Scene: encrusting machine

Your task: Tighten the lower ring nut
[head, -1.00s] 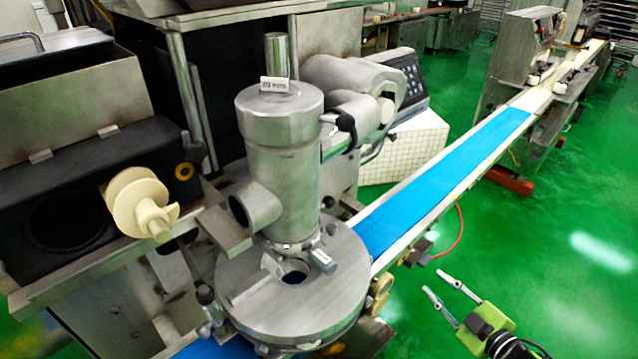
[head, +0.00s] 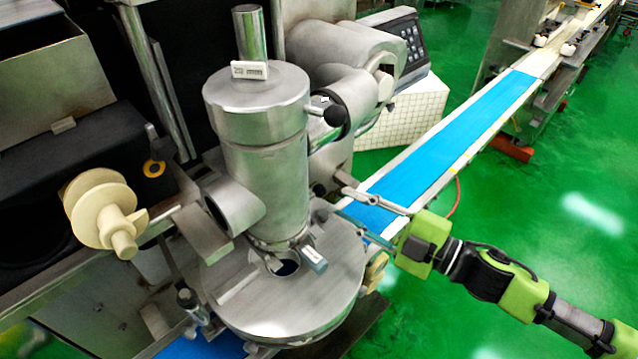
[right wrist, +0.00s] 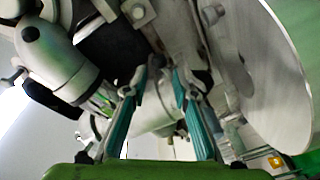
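The lower ring nut (head: 278,243) appears to be the metal collar at the foot of the upright steel cylinder (head: 268,180), just above the round plate (head: 285,315). A short grey handle (head: 313,259) sticks out at its front right. My right gripper (head: 343,203) comes in from the right, open and empty, above the plate's right rim and beside the cylinder, apart from the ring nut. In the right wrist view its two fingers (right wrist: 160,80) stand apart with machine parts beyond; I cannot pick out the ring nut there. My left gripper is not in view.
A side arm (head: 350,95) with a black knob joins the cylinder at upper right. The blue conveyor belt (head: 440,145) runs behind my right gripper. A cream auger (head: 100,212) stands at left. Green floor (head: 570,230) is open at right.

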